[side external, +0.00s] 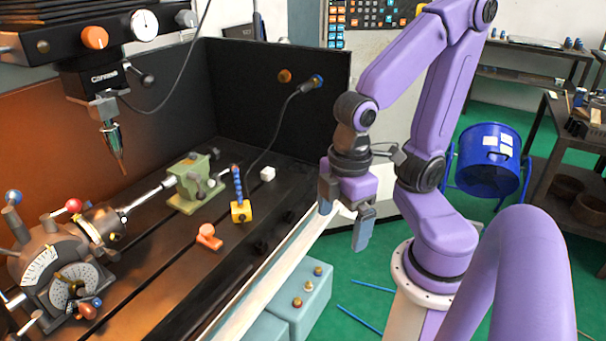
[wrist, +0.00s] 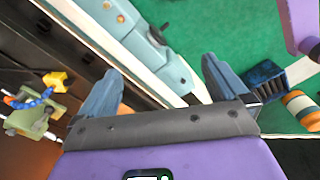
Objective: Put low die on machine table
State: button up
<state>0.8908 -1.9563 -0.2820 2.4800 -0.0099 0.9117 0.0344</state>
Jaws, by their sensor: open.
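The machine table (side external: 160,245) is a dark slotted bed at left, and my gripper (side external: 344,218) is in the air off its front right edge. The gripper is open, with nothing between its blue-grey fingers; they also show in the wrist view (wrist: 160,68). A small white block (side external: 267,173) sits at the back right of the table. It may be a die, but I cannot see its markings. I cannot identify the low die for certain in either view.
On the table stand the indexing chuck (side external: 60,255), a green tailstock (side external: 190,185), a blue-and-yellow coolant nozzle (side external: 241,210) and an orange piece (side external: 209,237). A spindle (side external: 112,140) hangs above. Teal boxes (side external: 303,295) stand in front. A brush (wrist: 265,78) lies right in the wrist view.

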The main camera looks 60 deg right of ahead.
jog(key=w+d+f+m+t+h, duration=0.1)
jog(key=w+d+m, duration=0.55)
jog(key=w, duration=0.75)
jog(key=w+d+m+h, duration=0.1)
jog(key=w+d+m, duration=0.3)
jog(key=w+m, duration=0.75)
jog(key=m+g+h, duration=0.1)
jog(key=m+h, duration=0.2)
jog(key=m, duration=0.9)
send_over(301, 168)
jog(key=a, duration=0.2)
jog(key=f, duration=1.7)
jog(key=shift+w+a+f, duration=0.1)
jog(key=shift+w, duration=0.1)
jog(key=shift+s+x, duration=0.1)
jog(key=shift+x, duration=1.2)
jog(key=shift+s+x, duration=0.15)
jog(key=shift+x, duration=1.2)
jog(key=shift+a+f, duration=0.1)
jog(key=shift+a, duration=0.1)
